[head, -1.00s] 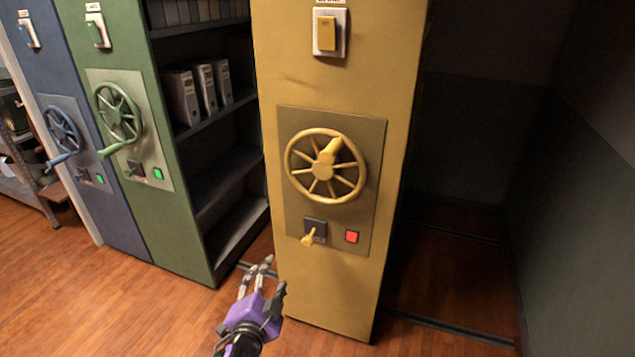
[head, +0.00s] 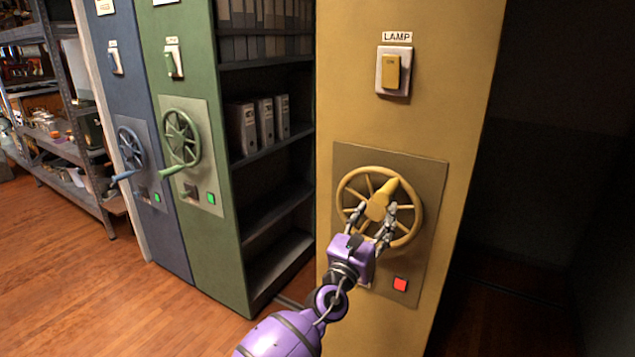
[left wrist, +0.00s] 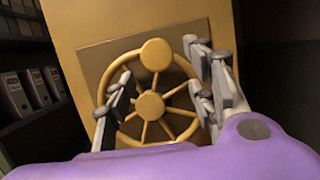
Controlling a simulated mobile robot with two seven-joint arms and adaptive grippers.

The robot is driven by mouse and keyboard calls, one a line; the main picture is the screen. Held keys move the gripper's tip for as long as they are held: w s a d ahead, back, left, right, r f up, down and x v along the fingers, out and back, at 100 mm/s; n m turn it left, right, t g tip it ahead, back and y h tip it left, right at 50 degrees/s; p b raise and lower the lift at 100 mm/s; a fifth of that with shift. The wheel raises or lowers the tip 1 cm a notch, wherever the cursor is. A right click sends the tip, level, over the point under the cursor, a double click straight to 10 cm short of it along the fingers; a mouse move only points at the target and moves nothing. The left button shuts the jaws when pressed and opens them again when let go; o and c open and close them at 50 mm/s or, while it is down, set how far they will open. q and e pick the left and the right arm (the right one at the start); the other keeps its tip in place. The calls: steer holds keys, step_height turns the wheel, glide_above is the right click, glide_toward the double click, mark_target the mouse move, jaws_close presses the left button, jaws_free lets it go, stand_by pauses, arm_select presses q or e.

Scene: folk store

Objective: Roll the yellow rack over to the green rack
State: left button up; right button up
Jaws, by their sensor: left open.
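The yellow rack (head: 412,120) stands at the right, with a yellow handwheel (head: 347,187) on its plate and a red lit button (head: 400,284) below. The green rack (head: 208,236) stands to its left, with a green handwheel (head: 181,139) and a green lit button. An open aisle lies between the two racks. My left gripper (head: 372,210) is open in front of the yellow wheel, fingers on either side of its lower middle. The left wrist view shows the yellow wheel (left wrist: 153,103) between the spread fingers, its handle knob at top. Contact cannot be told. My right gripper is not in view.
Shelves with white binders (head: 265,123) show in the aisle. A blue rack (head: 171,220) stands left of the green one. A metal shelf (head: 62,150) with goods is at far left. The wooden floor (head: 130,300) at left is clear. Dark space lies at right.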

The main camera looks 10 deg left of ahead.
mark_target(385, 198)
arm_select(q)
steer(key=b+x, duration=0.1)
steer(key=x, duration=0.6)
steer(key=shift+w+f+b, duration=0.1)
steer(key=shift+b, duration=0.3)
steer(key=shift+w+d, duration=0.2)
steer(key=shift+w, duration=0.15)
steer(key=shift+r, duration=0.25)
steer(key=shift+w+d+r, duration=0.1)
steer(key=shift+w+d, duration=0.05)
steer(key=shift+w, duration=0.25)
steer(key=c, duration=0.7)
jaws_close()
steer(key=shift+d, duration=0.1)
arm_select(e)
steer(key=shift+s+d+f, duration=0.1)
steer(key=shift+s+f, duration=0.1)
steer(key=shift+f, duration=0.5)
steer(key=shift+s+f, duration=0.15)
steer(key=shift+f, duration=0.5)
